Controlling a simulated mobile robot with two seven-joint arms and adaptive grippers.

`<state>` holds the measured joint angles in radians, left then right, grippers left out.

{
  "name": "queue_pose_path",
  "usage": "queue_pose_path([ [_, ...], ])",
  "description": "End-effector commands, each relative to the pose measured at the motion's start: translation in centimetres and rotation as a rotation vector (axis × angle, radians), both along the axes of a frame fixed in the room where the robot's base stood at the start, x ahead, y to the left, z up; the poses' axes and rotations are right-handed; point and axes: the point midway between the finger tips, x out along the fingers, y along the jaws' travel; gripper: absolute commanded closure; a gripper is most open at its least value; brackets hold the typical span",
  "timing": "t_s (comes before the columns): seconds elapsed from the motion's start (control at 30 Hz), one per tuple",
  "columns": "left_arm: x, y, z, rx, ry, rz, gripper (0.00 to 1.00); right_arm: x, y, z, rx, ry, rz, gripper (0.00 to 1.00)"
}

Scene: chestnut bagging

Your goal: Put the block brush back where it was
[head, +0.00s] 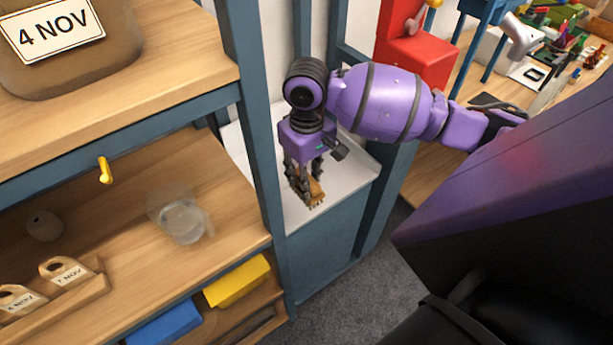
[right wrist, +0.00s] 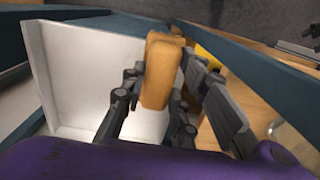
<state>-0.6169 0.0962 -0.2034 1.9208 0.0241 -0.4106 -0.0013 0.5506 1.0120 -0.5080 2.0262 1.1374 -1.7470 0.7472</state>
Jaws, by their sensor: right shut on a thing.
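The block brush (head: 312,192) is a small wooden block with short bristles showing beneath it in the head view. My right gripper (head: 304,176) points down and is shut on it, over a white surface between blue posts. In the right wrist view the brush (right wrist: 160,72) shows as a tan block between the two fingers of my right gripper (right wrist: 155,90). I cannot tell whether the brush touches the white surface (head: 300,215). My left gripper is not in view.
A blue post (head: 262,130) stands close left of my right gripper. The wooden shelf (head: 130,230) holds a clear jar (head: 183,220) and small dated bags (head: 65,272). A yellow bin (head: 238,282) and blue bin (head: 165,322) sit below. A red object (head: 415,60) stands behind my right arm.

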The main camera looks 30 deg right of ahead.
Motion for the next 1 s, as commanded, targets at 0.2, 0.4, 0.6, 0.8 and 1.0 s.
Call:
queue_pose_path([
  [0.2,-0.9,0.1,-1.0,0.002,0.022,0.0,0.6,4.6,-2.9,-2.7,-0.002,0.006,-0.008,1.0],
  [0.4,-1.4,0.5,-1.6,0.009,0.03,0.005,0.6,7.8,-4.9,-6.2,-0.001,0.009,-0.007,1.0],
  [0.6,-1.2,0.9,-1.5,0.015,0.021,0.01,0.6,9.6,-5.9,-8.4,0.001,0.004,-0.005,1.0],
  [0.8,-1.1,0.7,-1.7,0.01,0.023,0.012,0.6,10.4,-6.4,-9.4,0.0,0.002,-0.005,1.0],
  [1.0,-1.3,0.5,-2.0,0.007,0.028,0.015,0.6,10.3,-6.4,-12.1,0.001,0.004,-0.005,1.0],
])
